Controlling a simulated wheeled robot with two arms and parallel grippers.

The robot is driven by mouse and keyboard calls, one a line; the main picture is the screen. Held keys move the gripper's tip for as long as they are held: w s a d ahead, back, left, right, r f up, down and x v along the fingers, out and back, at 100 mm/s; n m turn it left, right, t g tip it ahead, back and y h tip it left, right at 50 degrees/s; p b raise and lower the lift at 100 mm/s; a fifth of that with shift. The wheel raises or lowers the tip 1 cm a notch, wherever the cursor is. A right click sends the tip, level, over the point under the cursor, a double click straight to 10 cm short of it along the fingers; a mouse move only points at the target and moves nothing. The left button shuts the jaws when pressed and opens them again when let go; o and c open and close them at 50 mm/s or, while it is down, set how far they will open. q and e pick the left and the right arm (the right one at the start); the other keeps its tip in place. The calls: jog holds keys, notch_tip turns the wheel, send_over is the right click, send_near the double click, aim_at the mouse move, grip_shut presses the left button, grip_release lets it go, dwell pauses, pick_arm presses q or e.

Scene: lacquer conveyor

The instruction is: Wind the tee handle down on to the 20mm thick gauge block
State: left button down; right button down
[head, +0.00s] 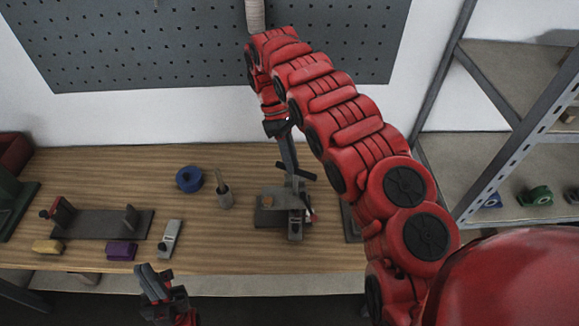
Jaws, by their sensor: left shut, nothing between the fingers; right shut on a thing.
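A small dark fixture (266,217) stands on the wooden bench, below my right arm. A dark tee handle bar (308,173) sits above it. My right gripper (289,165) reaches down from above and is shut on the tee handle; the arm and the small size hide the exact grip. A grey block (296,228) with a pale face stands at the fixture's front, and a similar grey block (170,239) lies apart to the left. I cannot read any thickness on either. Contact between the handle's screw and a block cannot be seen. My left gripper (147,273) is shut and empty, before the bench's front edge.
A blue ring (189,179) and a small grey pot (224,198) with a stick stand left of the fixture. Further left are a yellow block (47,246), a purple block (121,250) and a dark two-post stand (92,224). A metal shelf rack (490,92) stands at right.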

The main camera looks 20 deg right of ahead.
jog(key=shift+s+d+m+t+y+p, duration=0.1)
jog(key=shift+d+m+t+y+p, duration=0.3)
jog(key=shift+m+y+p, duration=1.2)
jog(key=shift+s+d+m+t+y+p, duration=0.1)
jog(key=shift+d+m+t+y+p, duration=0.3)
jog(key=shift+m+p, duration=2.35)
jog(key=shift+s+d+m+t+y+p, duration=0.1)
jog(key=shift+d+m+t+y+p, duration=0.65)
jog(key=shift+m, duration=2.4)
jog(key=shift+w+a+g+y+p, duration=0.1)
jog(key=shift+a+g+y+p, duration=0.15)
jog(key=shift+a+y+p, duration=0.15)
jog(key=c, duration=0.8)
grip_release()
jog(key=shift+o, duration=0.2)
